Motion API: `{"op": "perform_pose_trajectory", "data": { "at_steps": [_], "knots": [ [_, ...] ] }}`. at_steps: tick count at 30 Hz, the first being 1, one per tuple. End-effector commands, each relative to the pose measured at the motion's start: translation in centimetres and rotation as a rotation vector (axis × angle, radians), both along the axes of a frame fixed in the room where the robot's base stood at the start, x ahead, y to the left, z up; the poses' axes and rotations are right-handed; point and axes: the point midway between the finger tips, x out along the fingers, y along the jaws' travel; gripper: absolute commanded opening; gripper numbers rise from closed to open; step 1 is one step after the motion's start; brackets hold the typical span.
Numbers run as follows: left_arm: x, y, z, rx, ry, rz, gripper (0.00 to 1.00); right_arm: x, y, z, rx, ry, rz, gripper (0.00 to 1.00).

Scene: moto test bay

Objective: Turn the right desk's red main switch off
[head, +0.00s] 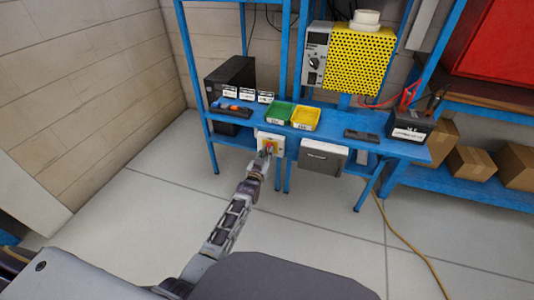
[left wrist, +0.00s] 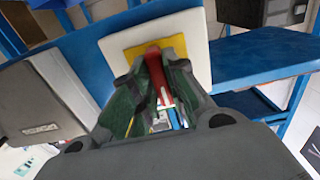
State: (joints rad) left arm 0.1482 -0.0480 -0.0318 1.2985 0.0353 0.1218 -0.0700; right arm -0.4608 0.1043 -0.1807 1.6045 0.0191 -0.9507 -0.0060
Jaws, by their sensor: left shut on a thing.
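The main switch is a white box (head: 277,140) on the front of the blue desk, with a yellow plate and a red handle. In the left wrist view the white box (left wrist: 196,35), the yellow plate (left wrist: 131,53) and the red handle (left wrist: 154,58) show up close. My left gripper (head: 268,150) is at the switch. In the left wrist view its fingers (left wrist: 154,72) are shut on the red handle, one on each side, and hide part of it. The handle's exact angle is hard to tell. My right gripper is not in view.
The blue desk (head: 345,137) carries a green tray (head: 279,112), a yellow tray (head: 305,118), a black battery (head: 410,126) and a yellow mesh unit (head: 360,62). A grey drawer box (head: 323,157) hangs right of the switch. A yellow cable (head: 405,240) lies on otherwise clear floor.

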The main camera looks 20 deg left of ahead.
Motion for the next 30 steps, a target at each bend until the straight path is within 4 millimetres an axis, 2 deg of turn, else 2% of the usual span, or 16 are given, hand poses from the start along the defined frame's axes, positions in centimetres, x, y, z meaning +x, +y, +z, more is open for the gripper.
{"op": "perform_pose_trajectory", "data": {
  "at_steps": [11,12,16,30],
  "knots": [
    [0.1,-0.03,0.23,-0.012,-0.004,0.0,0.0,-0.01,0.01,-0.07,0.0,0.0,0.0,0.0],
    [0.1,-0.03,0.23,-0.012,-0.004,0.0,0.19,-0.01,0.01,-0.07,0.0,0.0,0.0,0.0],
    [0.1,-0.02,0.22,-0.011,-0.004,0.0,0.36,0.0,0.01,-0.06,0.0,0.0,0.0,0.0],
    [-0.18,0.01,0.06,-0.008,-0.001,0.0,0.37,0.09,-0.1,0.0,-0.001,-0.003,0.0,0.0]
  ]
}}
